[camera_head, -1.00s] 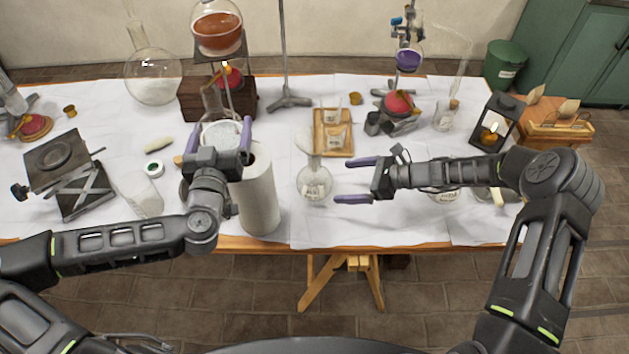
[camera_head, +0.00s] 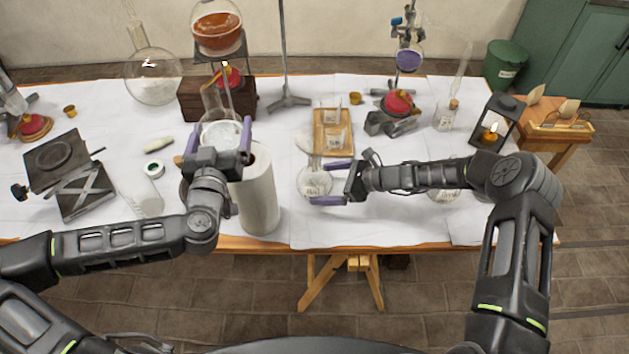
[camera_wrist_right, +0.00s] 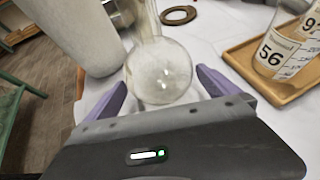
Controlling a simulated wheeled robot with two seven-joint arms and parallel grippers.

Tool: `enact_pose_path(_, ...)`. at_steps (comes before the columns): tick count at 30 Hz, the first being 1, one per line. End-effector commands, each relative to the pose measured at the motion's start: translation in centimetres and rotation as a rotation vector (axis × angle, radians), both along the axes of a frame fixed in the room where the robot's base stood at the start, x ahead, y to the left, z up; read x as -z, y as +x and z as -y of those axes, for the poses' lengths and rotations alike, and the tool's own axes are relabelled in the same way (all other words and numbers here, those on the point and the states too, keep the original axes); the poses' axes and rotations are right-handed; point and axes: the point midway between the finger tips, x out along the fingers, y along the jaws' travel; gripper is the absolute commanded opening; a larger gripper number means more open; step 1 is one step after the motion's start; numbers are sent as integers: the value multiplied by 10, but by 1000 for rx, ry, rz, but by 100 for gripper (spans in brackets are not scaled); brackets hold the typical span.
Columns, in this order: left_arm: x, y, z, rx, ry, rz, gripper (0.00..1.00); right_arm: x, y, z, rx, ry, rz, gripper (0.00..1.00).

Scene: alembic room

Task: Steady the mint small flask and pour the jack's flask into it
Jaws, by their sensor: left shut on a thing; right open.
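In the right wrist view the flask's round body (camera_wrist_right: 160,72) sits between the two fingers (camera_wrist_right: 163,88). My left gripper (camera_head: 219,132) is shut on a larger glass flask (camera_head: 222,134), taken as the jack's flask, left of the paper roll; its contents are unclear and my gripper hides its lower part.
A white paper roll (camera_head: 259,195) stands between the two flasks. A wooden tray (camera_head: 333,152) with small beakers lies behind the small flask. The lab jack (camera_head: 85,190) at left has a bare dark plate. A lantern (camera_head: 495,122) stands at right.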

Motion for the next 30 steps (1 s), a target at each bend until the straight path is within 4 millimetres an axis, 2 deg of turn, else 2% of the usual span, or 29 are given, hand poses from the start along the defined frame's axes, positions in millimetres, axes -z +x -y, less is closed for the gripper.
enact_pose_path(7,-1,0,0,1,0,2,34,11,6,-19,0,0,0,100)
enact_pose_path(19,-1,0,0,1,0,2,34,13,7,-22,1,0,0,99)
enact_pose_path(30,-1,0,0,1,0,2,34,13,7,-22,1,0,0,69)
